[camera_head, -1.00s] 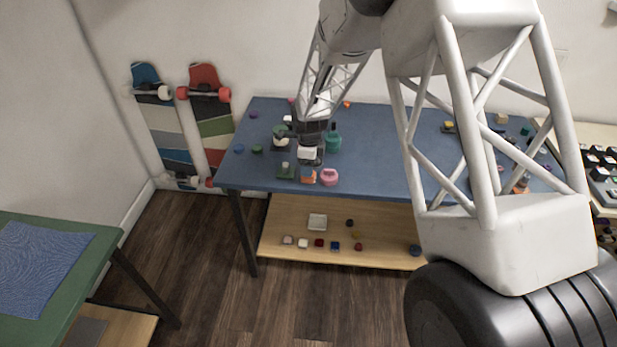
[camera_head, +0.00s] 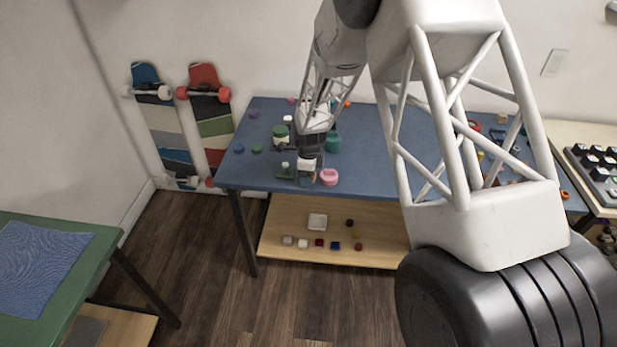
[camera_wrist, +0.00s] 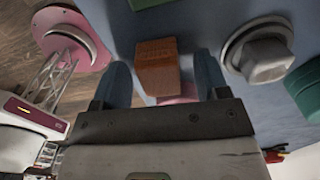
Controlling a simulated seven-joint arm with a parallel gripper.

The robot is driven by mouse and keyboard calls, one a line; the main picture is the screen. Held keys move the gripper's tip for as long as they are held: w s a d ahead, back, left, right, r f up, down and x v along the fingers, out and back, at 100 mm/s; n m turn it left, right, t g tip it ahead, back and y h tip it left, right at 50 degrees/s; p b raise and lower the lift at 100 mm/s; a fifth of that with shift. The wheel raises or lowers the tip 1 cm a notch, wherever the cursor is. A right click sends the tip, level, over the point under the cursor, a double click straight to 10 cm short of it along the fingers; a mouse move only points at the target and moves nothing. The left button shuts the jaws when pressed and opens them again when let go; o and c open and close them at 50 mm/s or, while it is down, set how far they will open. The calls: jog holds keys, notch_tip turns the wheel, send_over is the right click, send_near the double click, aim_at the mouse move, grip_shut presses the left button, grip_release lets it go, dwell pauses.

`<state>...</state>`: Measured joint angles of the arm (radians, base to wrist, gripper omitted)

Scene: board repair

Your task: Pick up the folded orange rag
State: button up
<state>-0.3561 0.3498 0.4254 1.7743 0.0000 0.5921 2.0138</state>
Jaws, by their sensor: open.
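In the wrist view an orange-brown, block-like thing (camera_wrist: 157,66) lies between my two fingers, with a gap on each side. It may be the folded orange rag, but I cannot make out cloth folds. My gripper (camera_wrist: 163,66) is open, one finger to each side of it. In the head view my gripper (camera_head: 306,172) is low over the front left part of the blue table (camera_head: 370,160). My arm and wrist largely hide the orange thing there.
A pink piece (camera_head: 329,177) stands just right of my gripper near the table's front edge. A small green piece (camera_head: 285,171) is just left. A teal container (camera_head: 332,142) and a green-topped jar (camera_head: 281,134) stand behind. A grey knob-like piece (camera_wrist: 260,52) is close to my right finger.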

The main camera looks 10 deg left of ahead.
jog(key=c, duration=1)
jog(key=shift+r, duration=0.2)
jog(key=shift+r, duration=0.55)
jog(key=shift+s+d+r, duration=0.1)
jog(key=shift+s+r, duration=0.15)
jog(key=shift+r, duration=0.3)
jog(key=shift+s+d+r, duration=0.1)
jog(key=shift+s+r, duration=0.15)
jog(key=shift+r, duration=0.3)
jog(key=s+d, duration=0.2)
jog(key=s, duration=0.5)
jog(key=s+d+r, duration=0.1)
jog(key=s+d, duration=0.2)
jog(key=s, duration=0.4)
jog(key=shift+r, duration=0.15)
